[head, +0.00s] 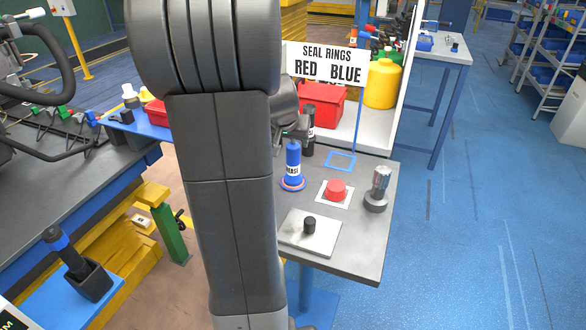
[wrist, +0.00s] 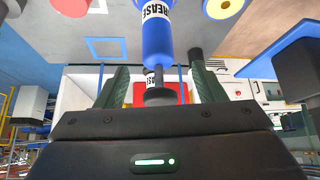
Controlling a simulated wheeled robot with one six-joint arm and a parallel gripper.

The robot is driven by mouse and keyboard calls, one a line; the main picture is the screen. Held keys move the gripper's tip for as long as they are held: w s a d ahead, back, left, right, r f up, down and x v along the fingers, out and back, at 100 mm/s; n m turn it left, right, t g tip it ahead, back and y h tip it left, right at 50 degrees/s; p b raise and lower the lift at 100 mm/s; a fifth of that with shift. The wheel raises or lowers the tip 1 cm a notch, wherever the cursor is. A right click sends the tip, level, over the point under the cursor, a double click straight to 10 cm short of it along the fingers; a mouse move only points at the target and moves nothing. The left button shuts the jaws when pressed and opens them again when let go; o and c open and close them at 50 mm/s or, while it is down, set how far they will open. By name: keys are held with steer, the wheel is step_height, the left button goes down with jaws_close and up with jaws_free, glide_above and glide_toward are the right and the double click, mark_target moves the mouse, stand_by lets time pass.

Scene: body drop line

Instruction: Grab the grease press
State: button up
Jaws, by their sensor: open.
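The grease press (head: 292,158) is a blue cylinder with a white GREASE label. My gripper (wrist: 160,72) is open, one finger on each side of the press with gaps showing. In the head view my arm hides most of the gripper near the press top. I cannot tell how deep the press sits between the fingers.
A red button (head: 336,190), a metal cylinder (head: 377,188) and a plate with a black knob (head: 309,225) share the table. A red box (head: 320,105) and yellow container (head: 382,84) stand on the shelf behind.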

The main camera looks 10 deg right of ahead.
mark_target(292, 147)
steer(key=x, duration=0.5)
steer(key=shift+s+f, duration=0.1)
steer(key=shift+s, duration=0.15)
jaws_close()
